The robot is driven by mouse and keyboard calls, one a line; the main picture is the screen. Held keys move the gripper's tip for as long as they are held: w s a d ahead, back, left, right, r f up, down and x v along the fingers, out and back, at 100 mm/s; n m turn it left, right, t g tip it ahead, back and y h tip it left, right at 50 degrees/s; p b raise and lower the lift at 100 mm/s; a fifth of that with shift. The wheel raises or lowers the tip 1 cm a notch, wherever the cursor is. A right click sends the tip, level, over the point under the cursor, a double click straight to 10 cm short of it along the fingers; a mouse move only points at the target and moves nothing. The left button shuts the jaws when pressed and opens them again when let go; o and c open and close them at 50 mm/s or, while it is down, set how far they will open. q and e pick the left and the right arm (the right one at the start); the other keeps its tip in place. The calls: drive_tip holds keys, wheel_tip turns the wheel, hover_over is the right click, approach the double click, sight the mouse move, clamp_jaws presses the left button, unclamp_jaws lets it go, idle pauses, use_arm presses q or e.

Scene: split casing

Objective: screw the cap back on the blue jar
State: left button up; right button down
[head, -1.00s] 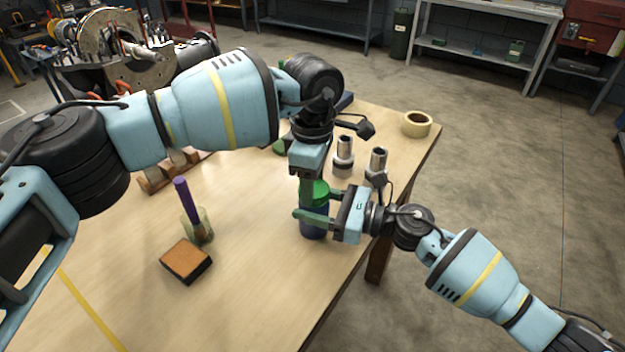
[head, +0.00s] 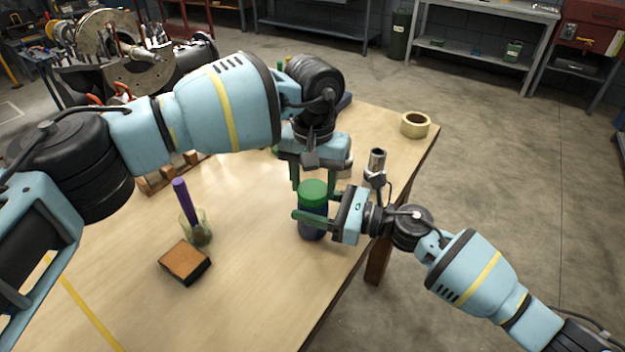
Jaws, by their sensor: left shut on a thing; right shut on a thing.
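The blue jar (head: 312,232) stands upright near the table's right edge. The green cap (head: 313,187) sits over the jar's mouth; whether its thread is engaged cannot be seen. My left gripper (head: 314,184) points down from above and is shut on the cap, a finger on either side. My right gripper (head: 316,217) comes in from the right and is shut on the jar below the cap. One of its fingers crosses the front of the jar; the other is mostly hidden.
A metal cylindrical part (head: 377,164) stands close behind my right gripper. A tape roll (head: 415,124) lies at the far right corner. A glass with a purple stick (head: 186,200) and a brown-topped block (head: 185,262) are to the left. The table's front middle is clear.

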use_arm(q)
drive_tip(key=o, duration=0.9)
drive_tip(key=shift+o, duration=0.2)
drive_tip(key=shift+r, duration=0.1)
drive_tip(key=shift+r, duration=2.15)
drive_tip(key=shift+c, duration=0.3)
